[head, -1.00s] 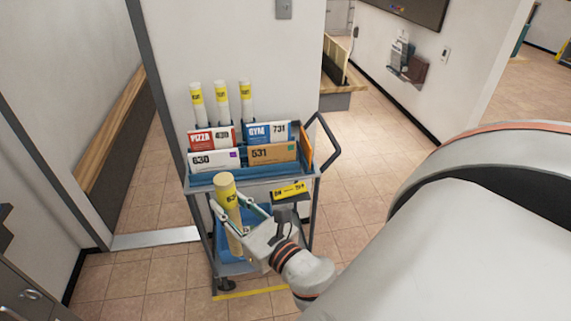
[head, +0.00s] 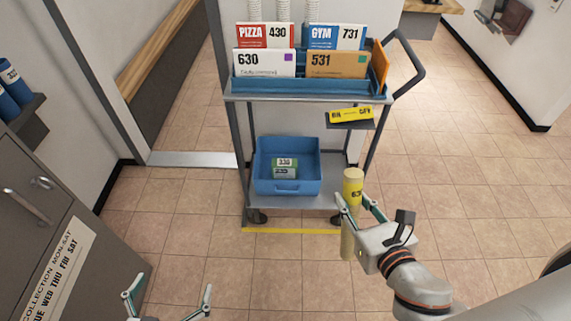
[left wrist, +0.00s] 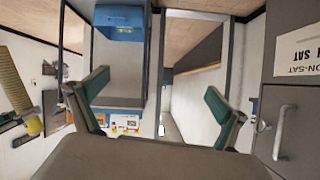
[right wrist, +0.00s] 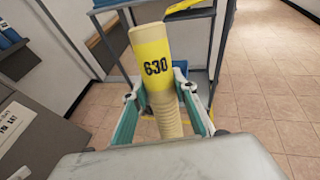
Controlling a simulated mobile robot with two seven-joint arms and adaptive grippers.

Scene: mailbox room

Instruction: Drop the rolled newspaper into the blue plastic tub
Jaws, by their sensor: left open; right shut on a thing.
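The rolled newspaper (head: 353,183) is a cream tube with a yellow band reading 630. My right gripper (head: 357,207) is shut on it and holds it roughly upright. It fills the middle of the right wrist view (right wrist: 152,60). The blue plastic tub (head: 287,187) sits on the cart's lower shelf, with a small green and white parcel inside. In the head view the roll appears right of the tub and in front of the cart, apart from the tub. My left gripper (head: 171,290) is open and empty at the bottom left.
The cart's upper tray (head: 300,86) holds box-like mail, upright tubes and an orange piece. A grey collection cabinet (head: 45,230) stands left. Tiled floor (head: 460,210) is clear at right.

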